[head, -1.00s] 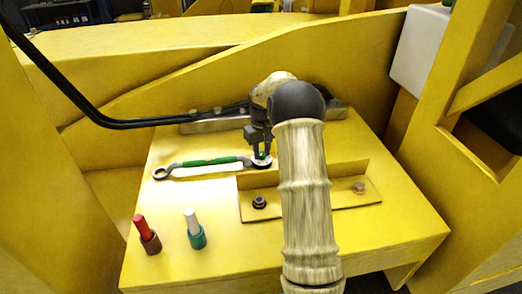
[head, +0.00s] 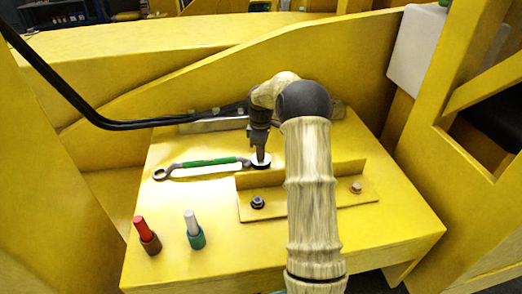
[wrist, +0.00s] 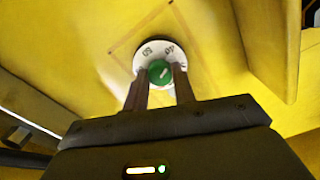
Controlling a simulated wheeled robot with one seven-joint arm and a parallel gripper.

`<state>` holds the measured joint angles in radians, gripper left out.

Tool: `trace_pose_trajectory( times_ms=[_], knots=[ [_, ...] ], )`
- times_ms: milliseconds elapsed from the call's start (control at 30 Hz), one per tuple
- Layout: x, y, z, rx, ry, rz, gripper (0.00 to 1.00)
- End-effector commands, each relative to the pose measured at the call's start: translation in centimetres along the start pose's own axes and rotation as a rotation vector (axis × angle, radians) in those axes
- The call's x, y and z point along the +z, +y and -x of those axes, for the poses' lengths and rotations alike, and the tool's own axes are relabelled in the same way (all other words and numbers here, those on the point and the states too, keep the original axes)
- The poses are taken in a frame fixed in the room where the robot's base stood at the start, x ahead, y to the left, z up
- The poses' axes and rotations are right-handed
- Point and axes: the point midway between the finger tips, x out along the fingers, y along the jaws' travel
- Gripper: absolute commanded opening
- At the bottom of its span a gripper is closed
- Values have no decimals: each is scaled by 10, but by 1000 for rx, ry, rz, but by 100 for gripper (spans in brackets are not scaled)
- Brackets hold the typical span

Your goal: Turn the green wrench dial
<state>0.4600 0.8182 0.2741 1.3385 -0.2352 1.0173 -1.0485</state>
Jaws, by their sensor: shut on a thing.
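The wrench (head: 203,162) with a green handle lies on the yellow block, its open ring end to the left. At its right end is a white dial face (head: 262,166), partly hidden by my gripper. In the wrist view the dial face (wrist: 148,50) is a white disc with dark numbers, and the round green knob (wrist: 160,72) with a pale pointer mark sits at its middle. My gripper (head: 260,153) points down at the dial. In the wrist view, my gripper's two fingers (wrist: 159,76) are on either side of the green knob, shut on it.
A yellow angle bracket (head: 285,199) with bolts is just in front of the dial. A red-topped peg (head: 143,229) and a white-topped peg (head: 191,222) stand at the block's front left. A black hose (head: 90,112) runs behind on the left. The yellow wall is at the back.

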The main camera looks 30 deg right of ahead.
Motion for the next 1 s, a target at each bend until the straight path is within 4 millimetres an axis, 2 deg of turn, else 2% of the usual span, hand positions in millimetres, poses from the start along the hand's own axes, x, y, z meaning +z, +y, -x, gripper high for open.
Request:
trace_pose_trajectory(
  times_ms=[300, 733, 767, 833, 867, 1000],
  knots=[
    [-1, 0, 1, 1, 2, 115, 3],
    [-1, 0, 1, 2, 2, 126, 3],
    [-1, 0, 1, 2, 2, 126, 30],
    [-1, 0, 1, 2, 2, 126, 44],
    [-1, 0, 1, 2, 2, 126, 48],
    [-1, 0, 0, 1, 2, 126, 48]
  ],
)
